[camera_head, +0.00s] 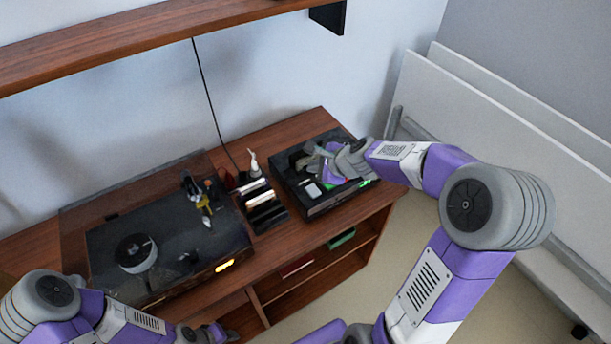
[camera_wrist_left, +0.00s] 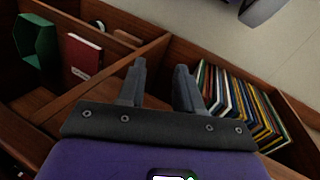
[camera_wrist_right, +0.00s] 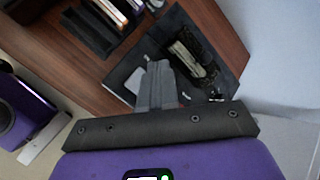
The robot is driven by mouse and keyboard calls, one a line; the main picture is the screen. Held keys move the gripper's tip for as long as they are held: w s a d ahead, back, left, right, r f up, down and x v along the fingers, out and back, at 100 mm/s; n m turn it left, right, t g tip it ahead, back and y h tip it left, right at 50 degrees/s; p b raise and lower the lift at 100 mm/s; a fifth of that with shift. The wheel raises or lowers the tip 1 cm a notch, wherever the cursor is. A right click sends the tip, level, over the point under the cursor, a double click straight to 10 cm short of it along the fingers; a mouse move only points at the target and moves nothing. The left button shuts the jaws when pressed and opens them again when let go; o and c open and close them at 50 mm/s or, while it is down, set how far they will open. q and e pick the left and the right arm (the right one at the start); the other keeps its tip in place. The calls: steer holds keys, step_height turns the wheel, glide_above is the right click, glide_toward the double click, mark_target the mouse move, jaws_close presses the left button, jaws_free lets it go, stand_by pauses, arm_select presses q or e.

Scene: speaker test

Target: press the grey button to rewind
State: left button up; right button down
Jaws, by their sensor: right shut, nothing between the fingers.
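The black player (camera_head: 289,185) sits at the right end of the wooden cabinet top; it also shows in the right wrist view (camera_wrist_right: 205,88). A light grey square button (camera_head: 313,190) is on its near left part, and it shows beside my fingers in the right wrist view (camera_wrist_right: 133,82). Bits of red and green show near it, partly hidden by my gripper. My right gripper (camera_head: 312,160) is shut and empty, over the player; I cannot tell whether its tips touch it. My left gripper (camera_wrist_left: 160,75) is open and empty, low in front of the cabinet shelves.
A turntable (camera_head: 110,240) with a dark lid stands on the left of the cabinet. A black rack (camera_head: 264,212) with upright items stands between turntable and player. A wooden shelf (camera_head: 130,38) hangs above. Several records (camera_wrist_left: 235,100) stand in a lower compartment. White panels lean at the right.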

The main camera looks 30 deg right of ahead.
mark_target(315, 192)
steer(key=shift+w+d+r, duration=0.15)
steer(key=shift+w+r, duration=0.05)
steer(key=shift+r, duration=0.55)
steer(key=shift+s, duration=0.1)
steer(key=shift+f, duration=0.1)
step_height(315, 192, down, 9)
steer(key=b, duration=0.8)
steer(key=shift+b, duration=0.3)
stand_by(1.0)
steer(key=shift+f+b, duration=0.3)
steer(key=shift+b, duration=0.1)
